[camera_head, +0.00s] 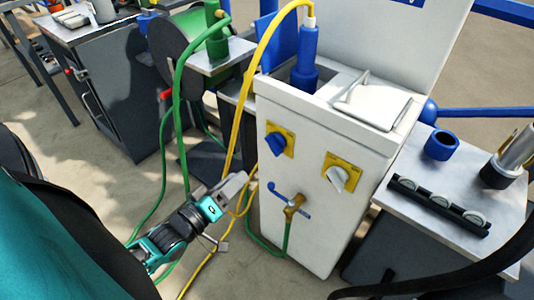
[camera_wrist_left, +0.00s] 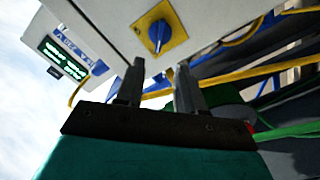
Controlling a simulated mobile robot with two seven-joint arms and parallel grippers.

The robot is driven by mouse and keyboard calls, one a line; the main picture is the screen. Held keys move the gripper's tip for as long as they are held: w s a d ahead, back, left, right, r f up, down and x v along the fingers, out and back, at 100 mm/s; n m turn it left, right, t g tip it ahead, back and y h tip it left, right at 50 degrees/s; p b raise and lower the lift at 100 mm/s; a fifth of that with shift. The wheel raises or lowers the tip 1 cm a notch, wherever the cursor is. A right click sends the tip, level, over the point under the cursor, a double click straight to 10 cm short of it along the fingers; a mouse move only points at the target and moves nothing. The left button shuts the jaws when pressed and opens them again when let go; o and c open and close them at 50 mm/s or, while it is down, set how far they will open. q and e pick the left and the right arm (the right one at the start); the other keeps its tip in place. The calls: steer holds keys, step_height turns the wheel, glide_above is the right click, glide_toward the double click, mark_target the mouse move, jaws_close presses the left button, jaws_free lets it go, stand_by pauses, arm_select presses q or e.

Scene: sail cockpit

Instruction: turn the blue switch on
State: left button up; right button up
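The blue switch (camera_head: 275,145) is a blue rotary knob on a yellow plate, high on the front of a white cabinet (camera_head: 314,213). It also shows in the left wrist view (camera_wrist_left: 159,35), beyond the fingertips, with its ridge nearly upright in that picture. My left gripper (camera_head: 240,184) is below and left of the switch in the head view, apart from it. In the left wrist view the two fingers (camera_wrist_left: 154,75) stand apart with nothing between them. My right gripper is not in view.
A white-grey switch (camera_head: 341,178) on a yellow plate sits right of the blue one. A tap with a blue handle (camera_head: 290,203) is below. Yellow (camera_head: 240,110) and green (camera_head: 177,110) hoses hang left of the cabinet. A metal table (camera_head: 460,178) stands at right.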

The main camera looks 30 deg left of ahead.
mark_target(271, 149)
arm_select(q)
steer(key=w, duration=0.4)
steer(key=w+b, duration=0.1)
steer(key=w, duration=0.3)
steer(key=w+d+b, duration=0.1)
steer(key=w, duration=0.3)
steer(key=shift+w, duration=0.2)
jaws_close()
